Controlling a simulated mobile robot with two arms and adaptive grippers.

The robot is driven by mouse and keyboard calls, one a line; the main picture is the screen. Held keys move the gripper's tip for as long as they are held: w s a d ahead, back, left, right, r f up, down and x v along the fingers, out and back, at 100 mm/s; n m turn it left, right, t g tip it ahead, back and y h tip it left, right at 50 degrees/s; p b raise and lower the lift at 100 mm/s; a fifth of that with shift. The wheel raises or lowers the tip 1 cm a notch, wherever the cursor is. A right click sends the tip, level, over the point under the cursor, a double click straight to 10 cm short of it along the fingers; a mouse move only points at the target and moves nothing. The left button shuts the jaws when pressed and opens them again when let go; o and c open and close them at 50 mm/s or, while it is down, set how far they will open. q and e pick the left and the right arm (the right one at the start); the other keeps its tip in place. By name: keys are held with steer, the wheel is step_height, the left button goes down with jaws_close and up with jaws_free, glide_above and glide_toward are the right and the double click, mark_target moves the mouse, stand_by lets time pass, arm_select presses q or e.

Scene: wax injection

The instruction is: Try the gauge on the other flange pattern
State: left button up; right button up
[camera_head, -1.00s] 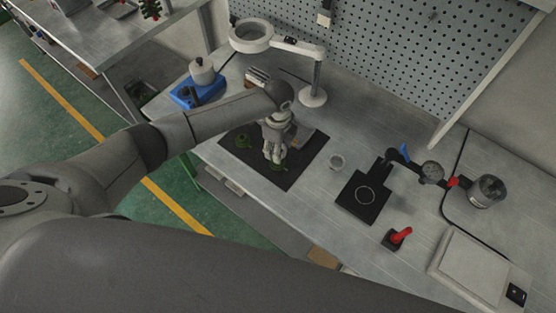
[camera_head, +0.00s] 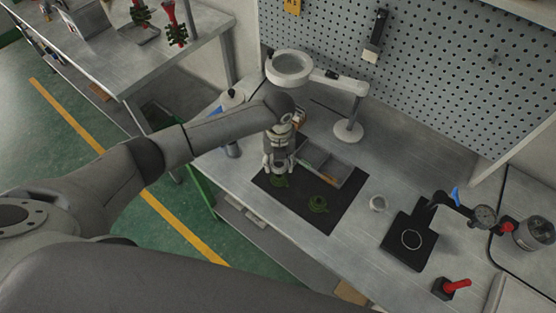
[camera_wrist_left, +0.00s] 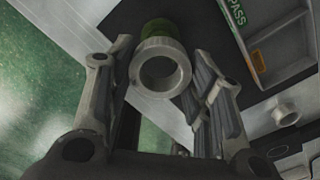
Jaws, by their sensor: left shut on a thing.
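My left gripper (camera_head: 279,172) points down over the black mat (camera_head: 300,214), at the left green flange pattern (camera_head: 280,182). In the left wrist view its fingers (camera_wrist_left: 160,85) are shut on a grey ring gauge (camera_wrist_left: 162,68). The green pattern (camera_wrist_left: 157,28) shows just beyond the ring. I cannot tell whether the ring is around the pattern or just above it. My right gripper is not in view.
A grey tray (camera_head: 346,172) sits behind the mat; the wrist view shows its PASS label (camera_wrist_left: 236,13). A small pale ring (camera_head: 378,203) and a dial gauge stand (camera_head: 410,243) are to the right. A magnifier lamp (camera_head: 290,67) stands behind the arm.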

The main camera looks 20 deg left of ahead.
mark_target(279, 176)
arm_select(q)
steer(key=shift+d+r, duration=0.1)
steer(key=shift+d, duration=0.05)
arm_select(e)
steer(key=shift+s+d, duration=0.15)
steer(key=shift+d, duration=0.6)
arm_select(q)
steer(key=shift+f+b, duration=1.05)
steer(key=shift+f, duration=1)
steer(key=shift+f+b, duration=0.3)
steer(key=shift+f, duration=0.2)
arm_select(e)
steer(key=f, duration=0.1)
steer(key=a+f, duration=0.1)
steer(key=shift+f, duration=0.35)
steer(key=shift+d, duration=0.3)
arm_select(q)
steer(key=shift+p, duration=0.3)
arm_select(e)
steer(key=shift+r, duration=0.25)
